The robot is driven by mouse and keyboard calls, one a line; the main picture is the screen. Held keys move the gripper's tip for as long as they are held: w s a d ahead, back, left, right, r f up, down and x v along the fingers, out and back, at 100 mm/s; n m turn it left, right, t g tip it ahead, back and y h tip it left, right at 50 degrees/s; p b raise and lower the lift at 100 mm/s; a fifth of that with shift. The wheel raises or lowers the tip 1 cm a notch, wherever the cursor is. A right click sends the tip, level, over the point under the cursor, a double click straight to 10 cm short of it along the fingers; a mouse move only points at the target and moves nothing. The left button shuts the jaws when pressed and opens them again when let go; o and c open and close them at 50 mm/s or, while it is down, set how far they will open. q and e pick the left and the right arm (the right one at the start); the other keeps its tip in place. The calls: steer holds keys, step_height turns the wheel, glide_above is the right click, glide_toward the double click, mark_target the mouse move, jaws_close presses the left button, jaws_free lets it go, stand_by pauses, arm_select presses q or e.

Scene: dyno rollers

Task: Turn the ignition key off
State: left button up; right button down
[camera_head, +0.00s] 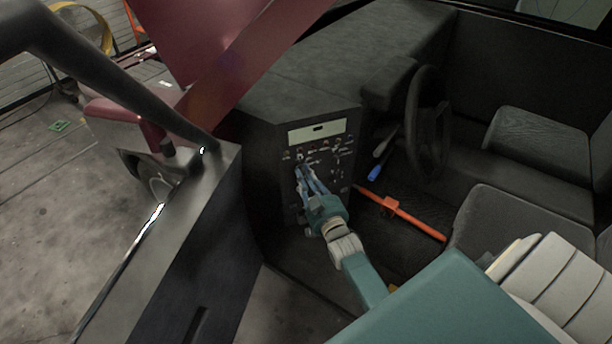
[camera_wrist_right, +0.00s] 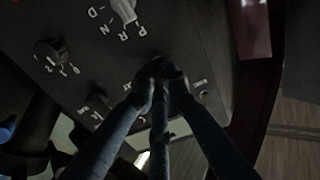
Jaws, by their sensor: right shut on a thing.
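The dark control panel (camera_head: 320,165) stands in the middle of the head view, with rows of small knobs and a pale display strip on top. My right gripper (camera_head: 302,170) reaches up to the panel's left side. In the wrist view, the fingers of my right gripper (camera_wrist_right: 160,85) close together on a small dark part at the panel face, apparently the ignition key (camera_wrist_right: 160,67). Small white labels lie to either side of it. The fingers hide most of the key, and its angle cannot be told. My left gripper is not in view.
A white selector knob (camera_wrist_right: 124,10) marked with letters and a dark numbered knob (camera_wrist_right: 48,52) sit near the fingers. In the head view, a steering wheel (camera_head: 428,120), an orange bar (camera_head: 400,212) and a seat (camera_head: 510,225) lie right; an open door (camera_head: 190,240) stands left.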

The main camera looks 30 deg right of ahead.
steer(key=c, duration=1.7)
jaws_free()
steer(key=v, duration=1.2)
